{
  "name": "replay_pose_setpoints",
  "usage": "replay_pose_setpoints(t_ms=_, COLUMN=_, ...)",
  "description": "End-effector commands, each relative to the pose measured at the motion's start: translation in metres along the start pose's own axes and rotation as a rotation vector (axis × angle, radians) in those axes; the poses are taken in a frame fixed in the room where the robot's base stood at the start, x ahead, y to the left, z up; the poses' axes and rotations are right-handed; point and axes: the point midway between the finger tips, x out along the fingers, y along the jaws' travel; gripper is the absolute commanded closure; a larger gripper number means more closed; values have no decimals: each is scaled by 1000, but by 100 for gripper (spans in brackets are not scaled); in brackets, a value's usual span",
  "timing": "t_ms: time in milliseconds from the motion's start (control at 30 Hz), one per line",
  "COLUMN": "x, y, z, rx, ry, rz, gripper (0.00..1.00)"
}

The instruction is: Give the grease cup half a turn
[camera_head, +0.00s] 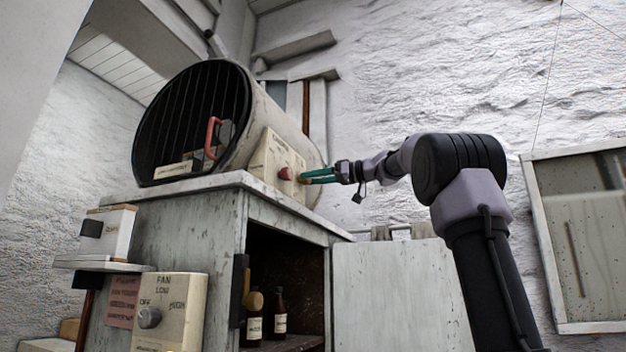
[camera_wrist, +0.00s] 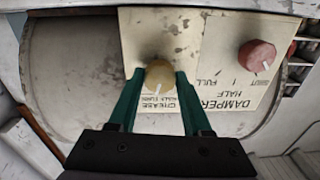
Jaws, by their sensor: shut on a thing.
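The grease cup (camera_wrist: 160,74) is a round yellow-brown knob with a white pointer line, on a cream panel labelled GREASE HALF TURN in the wrist view. My gripper (camera_wrist: 160,88) has its green fingers on either side of the cup and is shut on it. The pointer line runs down toward the label, slightly tilted. In the head view my gripper (camera_head: 305,177) reaches the panel on the side of the drum, and the cup is hard to make out behind the fingers.
A red damper knob (camera_wrist: 257,56) sits beside the cup on the adjoining plate; it also shows in the head view (camera_head: 286,173). The large barred drum (camera_head: 190,125) stands on a worn cabinet (camera_head: 180,225). A fan switch box (camera_head: 170,305) and bottles (camera_head: 279,315) are lower down.

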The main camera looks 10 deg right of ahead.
Motion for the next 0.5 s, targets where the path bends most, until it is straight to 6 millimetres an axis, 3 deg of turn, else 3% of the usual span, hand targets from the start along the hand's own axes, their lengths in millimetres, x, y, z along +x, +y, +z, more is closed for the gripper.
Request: replay_pose_setpoints(t_ms=500, x=0, y=-1, z=0, rx=486, ry=19, rz=3, gripper=100)
